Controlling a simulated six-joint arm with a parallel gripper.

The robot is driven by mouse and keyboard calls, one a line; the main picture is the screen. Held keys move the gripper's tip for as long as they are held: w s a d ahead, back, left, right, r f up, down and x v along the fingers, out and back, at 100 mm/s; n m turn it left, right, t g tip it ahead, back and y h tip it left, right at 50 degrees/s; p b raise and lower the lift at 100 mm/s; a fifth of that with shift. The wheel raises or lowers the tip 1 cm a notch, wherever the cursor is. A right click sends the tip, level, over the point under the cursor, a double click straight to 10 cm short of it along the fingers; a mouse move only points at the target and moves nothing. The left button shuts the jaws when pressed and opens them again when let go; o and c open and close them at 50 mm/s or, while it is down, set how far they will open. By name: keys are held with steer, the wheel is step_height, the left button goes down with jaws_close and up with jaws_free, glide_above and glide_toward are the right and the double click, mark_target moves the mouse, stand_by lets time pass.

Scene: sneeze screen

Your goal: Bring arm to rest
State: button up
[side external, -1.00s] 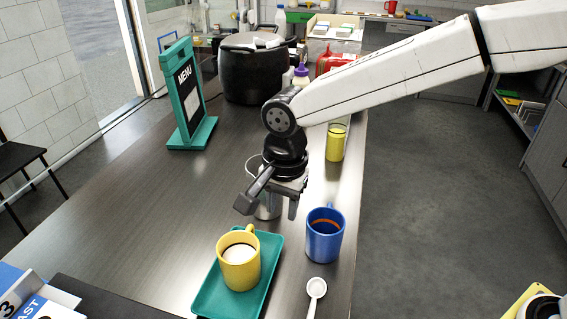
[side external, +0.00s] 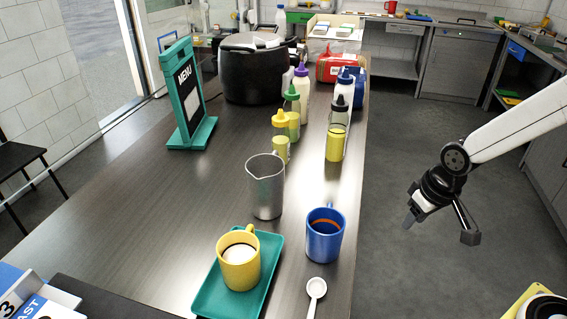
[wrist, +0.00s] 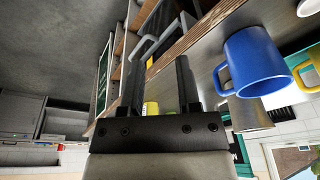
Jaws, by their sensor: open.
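My gripper (side external: 440,226) is open and empty in the side external view, hanging past the right edge of the counter over the floor. In the wrist view my gripper (wrist: 158,88) shows its two fingers apart with nothing between them. The counter (side external: 130,215) carries a metal pitcher (side external: 265,190), a blue mug (side external: 324,240) with brown contents, and a yellow mug (side external: 238,266) with pale contents on a teal tray (side external: 208,298). The blue mug also shows in the wrist view (wrist: 258,62), to the right of the fingers.
Squeeze bottles (side external: 338,130) and a black pot (side external: 250,75) stand farther back on the counter. A teal menu stand (side external: 188,95) is at the left, and a white spoon (side external: 316,289) lies near the front. The grey floor (side external: 420,150) around my gripper is clear.

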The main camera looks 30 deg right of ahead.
steer(key=shift+s+d+f+n, duration=0.2)
steer(key=shift+s+d+n, duration=0.15)
steer(key=shift+s, duration=0.2)
